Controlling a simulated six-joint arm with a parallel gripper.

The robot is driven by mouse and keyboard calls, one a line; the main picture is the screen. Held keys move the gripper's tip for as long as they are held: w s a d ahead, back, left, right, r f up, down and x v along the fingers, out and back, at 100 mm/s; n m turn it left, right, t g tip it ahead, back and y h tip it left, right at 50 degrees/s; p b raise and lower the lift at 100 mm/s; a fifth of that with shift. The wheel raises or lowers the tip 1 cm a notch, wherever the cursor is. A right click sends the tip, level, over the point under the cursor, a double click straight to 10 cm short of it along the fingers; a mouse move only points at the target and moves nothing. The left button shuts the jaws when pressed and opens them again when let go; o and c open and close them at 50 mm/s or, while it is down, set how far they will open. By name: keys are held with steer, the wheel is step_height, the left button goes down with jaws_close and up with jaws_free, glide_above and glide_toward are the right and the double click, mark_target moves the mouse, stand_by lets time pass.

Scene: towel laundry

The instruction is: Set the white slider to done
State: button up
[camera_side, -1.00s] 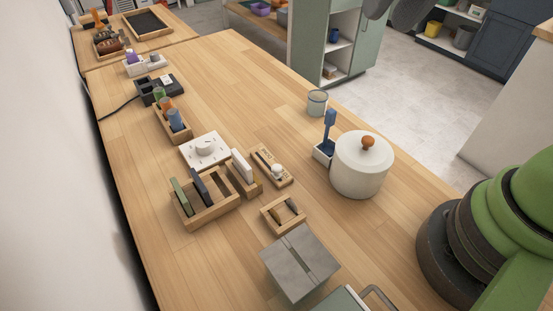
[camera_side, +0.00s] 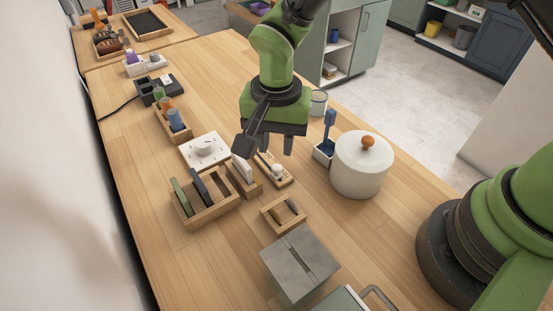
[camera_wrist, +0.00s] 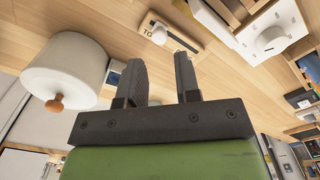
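The white slider is a white round knob (camera_side: 277,168) on a small wooden track board (camera_side: 287,181). In the side view the knob stands toward the board's lower right end. In the wrist view the knob (camera_wrist: 158,35) is beside printed letters, of which "TO" can be read, and a dark slot (camera_wrist: 183,44) runs away from it to the right. A "done" label cannot be read. My gripper (camera_side: 267,148) is open and empty, above the board and partly covering its far end. Its two fingers are apart in the wrist view (camera_wrist: 161,62), with the knob beyond them.
A white lidded pot (camera_side: 360,170) and a holder with a blue brush (camera_side: 329,125) stand right of the board. A white dial box (camera_side: 197,152) and wooden racks (camera_side: 205,215) stand left. A small wooden tray (camera_side: 270,224) and grey box (camera_side: 295,270) lie in front.

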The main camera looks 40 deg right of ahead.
mark_target(276, 167)
step_height(276, 167, down, 6)
steer(key=shift+r, duration=0.25)
jaws_close()
